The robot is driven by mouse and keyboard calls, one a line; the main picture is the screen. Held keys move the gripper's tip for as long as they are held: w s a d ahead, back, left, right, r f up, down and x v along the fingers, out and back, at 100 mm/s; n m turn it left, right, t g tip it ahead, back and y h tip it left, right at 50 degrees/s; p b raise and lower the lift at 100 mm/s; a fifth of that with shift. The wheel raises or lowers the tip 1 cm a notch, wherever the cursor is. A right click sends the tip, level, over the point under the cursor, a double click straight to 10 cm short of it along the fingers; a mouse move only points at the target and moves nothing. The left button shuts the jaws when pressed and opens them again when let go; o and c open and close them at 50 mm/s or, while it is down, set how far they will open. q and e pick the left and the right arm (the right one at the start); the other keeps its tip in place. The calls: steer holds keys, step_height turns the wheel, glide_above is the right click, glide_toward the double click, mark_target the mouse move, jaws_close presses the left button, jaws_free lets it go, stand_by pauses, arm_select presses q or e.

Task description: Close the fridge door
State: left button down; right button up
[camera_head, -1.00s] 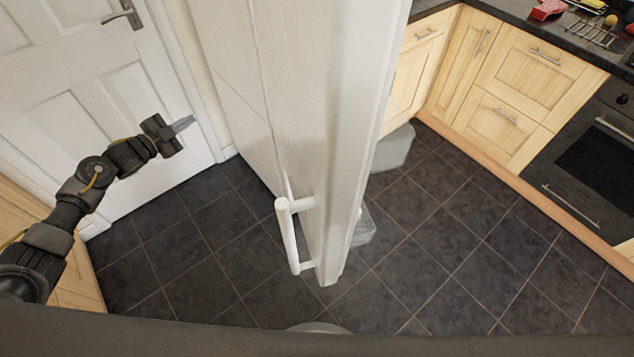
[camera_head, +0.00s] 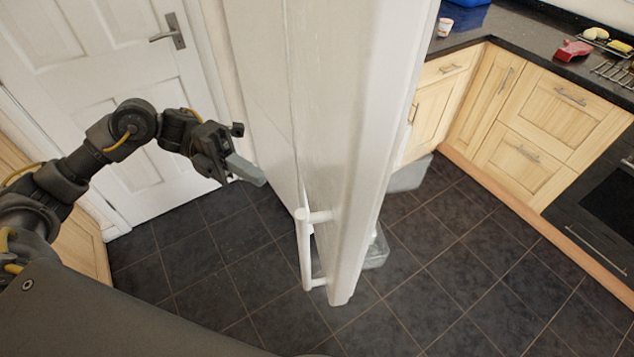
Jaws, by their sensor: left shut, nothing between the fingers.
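The white fridge door (camera_head: 352,130) stands open in the middle of the head view, seen nearly edge-on. Its white bar handle (camera_head: 305,250) is on the left face, low in the picture. My left gripper (camera_head: 250,172) is shut and empty, left of the door and up and left of the handle. It appears apart from both. The fridge interior is mostly hidden behind the door. A clear bin or drawer (camera_head: 377,250) shows just right of the door's lower edge. My right gripper is not in view.
A white room door (camera_head: 110,70) with a metal handle is at the left. Wooden cabinets (camera_head: 540,105), a dark counter (camera_head: 520,40) and a black oven (camera_head: 610,215) line the right. Dark tiled floor (camera_head: 460,270) is clear in front of them.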

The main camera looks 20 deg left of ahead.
arm_select(q)
steer(key=p, duration=0.4)
glide_toward(334, 202)
steer(key=s+d, duration=0.1)
steer(key=s, duration=0.2)
steer(key=d, duration=0.1)
steer(key=w+d+p, duration=0.1)
steer(key=d, duration=0.1)
steer(key=shift+d, duration=0.25)
steer(key=shift+w+d+f+p, duration=0.15)
steer(key=shift+w+d+p, duration=0.15)
steer(key=shift+d+p, duration=0.1)
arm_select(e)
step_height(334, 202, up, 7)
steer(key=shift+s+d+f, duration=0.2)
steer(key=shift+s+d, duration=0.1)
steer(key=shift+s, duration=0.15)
